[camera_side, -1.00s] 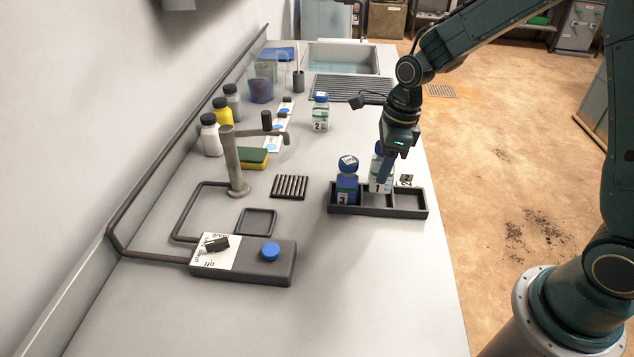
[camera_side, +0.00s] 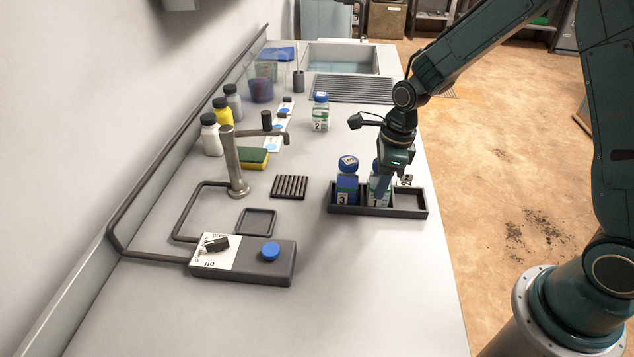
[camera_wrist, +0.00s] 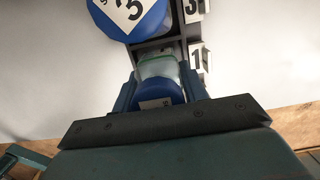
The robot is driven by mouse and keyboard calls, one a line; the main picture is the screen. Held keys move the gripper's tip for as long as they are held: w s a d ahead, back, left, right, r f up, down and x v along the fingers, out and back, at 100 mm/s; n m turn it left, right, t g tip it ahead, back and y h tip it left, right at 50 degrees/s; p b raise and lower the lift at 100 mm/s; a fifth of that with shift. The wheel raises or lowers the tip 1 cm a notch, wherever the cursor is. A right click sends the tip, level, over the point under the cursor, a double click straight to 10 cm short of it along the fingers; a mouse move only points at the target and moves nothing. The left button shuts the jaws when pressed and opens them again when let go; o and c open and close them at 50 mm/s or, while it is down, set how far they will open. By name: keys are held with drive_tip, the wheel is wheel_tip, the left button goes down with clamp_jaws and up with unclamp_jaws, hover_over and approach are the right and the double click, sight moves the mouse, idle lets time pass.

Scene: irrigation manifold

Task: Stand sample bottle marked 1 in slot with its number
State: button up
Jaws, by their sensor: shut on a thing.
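The bottle marked 1 (camera_side: 376,196) is clear with a white and green label and a blue cap, upright in the middle compartment of the dark three-slot rack (camera_side: 385,212). My gripper (camera_side: 384,178) is shut on it from above and partly hides its cap. In the wrist view, my gripper's fingers (camera_wrist: 160,88) flank the bottle's blue cap (camera_wrist: 160,93), and a "1" tag (camera_wrist: 199,57) stands beside this slot. Whether the bottle's base touches the slot floor is hidden.
A blue bottle marked 3 (camera_side: 347,183) stands in the rack's left compartment; the right compartment is empty. A bottle marked 2 (camera_side: 320,113) stands farther back. A valve box (camera_side: 245,262), a small tray (camera_side: 257,221) and a tap (camera_side: 236,165) are to the left.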

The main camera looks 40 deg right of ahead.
drive_tip(key=shift+f, duration=0.15)
drive_tip(key=o, duration=1.1)
drive_tip(key=shift+c, duration=0.2)
drive_tip(key=r, duration=0.4)
drive_tip(key=d+r, duration=0.1)
drive_tip(key=r, duration=0.3)
drive_tip(key=s+r, duration=0.1)
drive_tip(key=r, duration=0.3)
drive_tip(key=shift+s+d+r, duration=0.1)
drive_tip(key=shift+d, duration=0.05)
